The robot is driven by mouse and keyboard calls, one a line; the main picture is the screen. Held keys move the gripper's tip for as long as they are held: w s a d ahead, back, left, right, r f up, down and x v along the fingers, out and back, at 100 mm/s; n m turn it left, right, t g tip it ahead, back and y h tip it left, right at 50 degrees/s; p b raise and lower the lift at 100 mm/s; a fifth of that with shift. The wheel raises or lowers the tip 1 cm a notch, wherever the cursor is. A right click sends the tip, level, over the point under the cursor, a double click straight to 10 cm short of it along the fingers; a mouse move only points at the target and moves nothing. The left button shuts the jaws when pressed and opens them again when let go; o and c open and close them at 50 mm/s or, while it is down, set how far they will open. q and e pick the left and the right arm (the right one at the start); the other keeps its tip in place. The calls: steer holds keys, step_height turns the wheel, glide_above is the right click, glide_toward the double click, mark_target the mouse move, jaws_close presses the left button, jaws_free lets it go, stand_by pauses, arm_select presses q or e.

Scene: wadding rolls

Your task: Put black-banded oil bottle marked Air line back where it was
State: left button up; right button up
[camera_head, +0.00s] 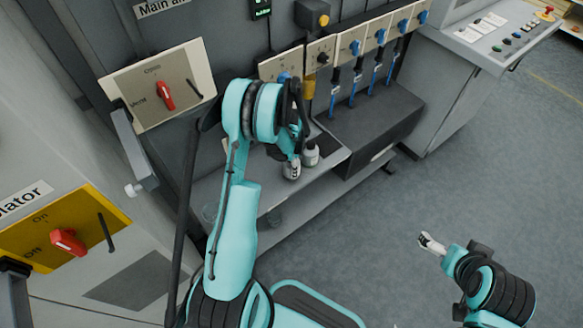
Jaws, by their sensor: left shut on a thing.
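My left gripper (291,156) reaches down over a grey shelf and is shut on a small whitish bottle (291,170) with dark marks. My wrist and fingers hide its upper part. Its label is too small to read, and I cannot tell whether it touches the shelf. A second small bottle (310,154), pale with a dark top, stands right beside it. My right gripper (428,241) is at the lower right, over the open floor and far from the bottles. I cannot tell whether its fingers are open or shut.
The shelf (330,162) has a dark box (375,115) to its right, under a row of valve panels with blue handles. Panels with red knobs (165,95) stand at the left. A control desk (490,45) is at the upper right. The floor (400,200) is clear.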

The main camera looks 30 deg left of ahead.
arm_select(q)
steer(key=shift+r, duration=0.1)
steer(key=shift+f, duration=0.25)
steer(key=o, duration=1.3)
steer(key=shift+r, duration=0.1)
